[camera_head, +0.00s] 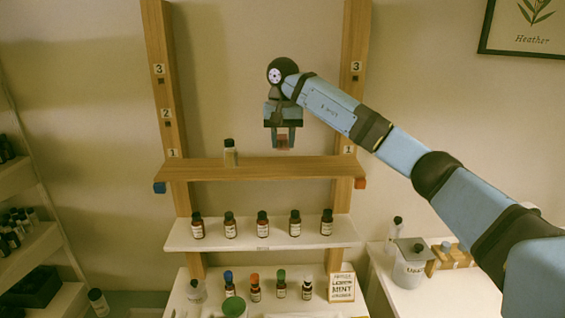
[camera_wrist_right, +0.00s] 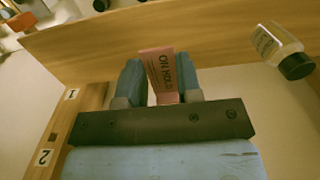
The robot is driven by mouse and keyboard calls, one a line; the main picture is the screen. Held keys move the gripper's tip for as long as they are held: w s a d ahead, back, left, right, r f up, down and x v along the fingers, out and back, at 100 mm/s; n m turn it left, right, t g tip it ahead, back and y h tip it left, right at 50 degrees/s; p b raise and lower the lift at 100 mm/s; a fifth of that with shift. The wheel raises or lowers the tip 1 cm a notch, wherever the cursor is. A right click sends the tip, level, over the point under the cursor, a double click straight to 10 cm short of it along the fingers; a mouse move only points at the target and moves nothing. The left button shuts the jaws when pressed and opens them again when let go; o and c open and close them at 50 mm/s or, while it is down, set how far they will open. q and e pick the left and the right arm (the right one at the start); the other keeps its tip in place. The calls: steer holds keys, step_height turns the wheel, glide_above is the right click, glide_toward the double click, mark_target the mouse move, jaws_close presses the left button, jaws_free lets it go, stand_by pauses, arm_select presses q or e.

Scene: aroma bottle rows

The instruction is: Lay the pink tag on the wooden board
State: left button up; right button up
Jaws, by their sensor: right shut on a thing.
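The pink tag (camera_wrist_right: 160,75) with "ON HOLD" printed on it is held between the two fingers of my right gripper (camera_wrist_right: 160,82) in the wrist view. In the head view the tag (camera_head: 283,141) shows as a small pinkish patch between the fingertips of my right gripper (camera_head: 283,142). The gripper points down and is shut on the tag. The wooden board (camera_head: 250,170) spans the two uprights below it, and also fills the upper part of the wrist view (camera_wrist_right: 220,40). The tag appears just above the board; contact cannot be told. My left gripper is not in view.
A clear bottle with a dark cap (camera_head: 230,153) stands on the board left of my right gripper, also in the wrist view (camera_wrist_right: 280,50). Several brown bottles (camera_head: 263,224) line the white shelf (camera_head: 340,236) below. Wooden uprights (camera_head: 352,100) flank the board, which is bare around the gripper.

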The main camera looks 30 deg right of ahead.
mark_target(283, 170)
step_height(283, 170, down, 3)
steer(key=shift+f+p, duration=0.2)
steer(key=shift+p, duration=0.2)
step_height(283, 170, down, 2)
steer(key=shift+f+p, duration=0.15)
steer(key=shift+p, duration=0.2)
steer(key=shift+f, duration=0.35)
steer(key=o, duration=0.9)
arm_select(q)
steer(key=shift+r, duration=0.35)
